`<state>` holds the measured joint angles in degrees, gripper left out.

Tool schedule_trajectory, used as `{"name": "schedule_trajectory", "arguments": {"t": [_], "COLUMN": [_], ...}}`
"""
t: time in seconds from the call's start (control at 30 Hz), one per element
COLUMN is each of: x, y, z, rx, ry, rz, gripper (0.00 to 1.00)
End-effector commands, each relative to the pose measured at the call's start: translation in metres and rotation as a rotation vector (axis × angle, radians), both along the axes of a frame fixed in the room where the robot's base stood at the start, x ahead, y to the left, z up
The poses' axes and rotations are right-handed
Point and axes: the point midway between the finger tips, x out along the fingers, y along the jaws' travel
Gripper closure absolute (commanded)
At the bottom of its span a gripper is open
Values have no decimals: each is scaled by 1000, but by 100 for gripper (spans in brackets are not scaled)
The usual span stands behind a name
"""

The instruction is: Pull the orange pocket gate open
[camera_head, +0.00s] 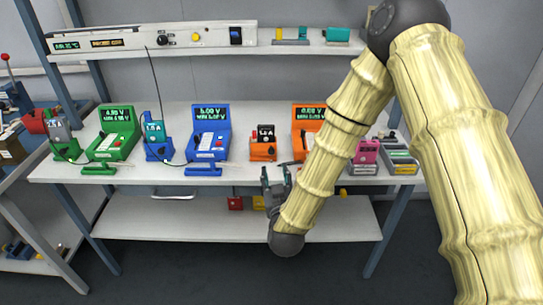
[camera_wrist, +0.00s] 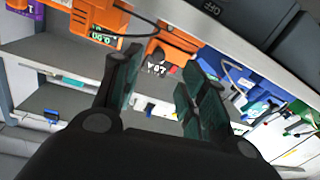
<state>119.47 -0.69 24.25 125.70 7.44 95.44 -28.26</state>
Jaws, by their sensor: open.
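The orange tester (camera_head: 305,117) stands on the bench, partly behind my arm. It also shows in the wrist view (camera_wrist: 93,18), tilted, at the upper left. A smaller orange unit (camera_head: 263,152) with a dark display stands to its left and shows in the wrist view (camera_wrist: 178,42). I cannot make out the orange pocket gate; the spot in front of the orange tester is largely covered by my gripper and arm. My gripper (camera_head: 276,173) is open and empty at the bench's front edge. Its fingers stand apart in the wrist view (camera_wrist: 158,80).
A green tester (camera_head: 118,121) and a blue tester (camera_head: 211,121) stand to the left, each with a low matching piece in front. A pink unit (camera_head: 366,153) stands right of my arm. An upper shelf (camera_head: 290,49) and a lower shelf (camera_head: 150,222) flank the bench (camera_head: 50,174).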

Motion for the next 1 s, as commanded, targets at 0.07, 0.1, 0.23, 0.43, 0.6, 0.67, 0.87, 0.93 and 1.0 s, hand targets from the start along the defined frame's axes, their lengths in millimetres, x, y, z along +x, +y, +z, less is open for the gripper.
{"name": "schedule_trajectory", "arguments": {"t": [0.07,0.1,0.23,0.43,0.6,0.67,0.87,0.93,1.0], "x": [4,6,19,51,77,86,104,107,109], "y": [2,3,4,6,9,10,12,12,12], "z": [7,8,9,9,9,9,7,7,7], "rx": [1,0,0,1,1,0,0,0,0], "ry": [-21,-25,-25,-23,-24,-24,-22,-22,-22], "rz": [-5,-5,-6,-7,-6,-6,-5,-5,-5], "gripper": [58,58,58,58,58,58,58,58,58]}}
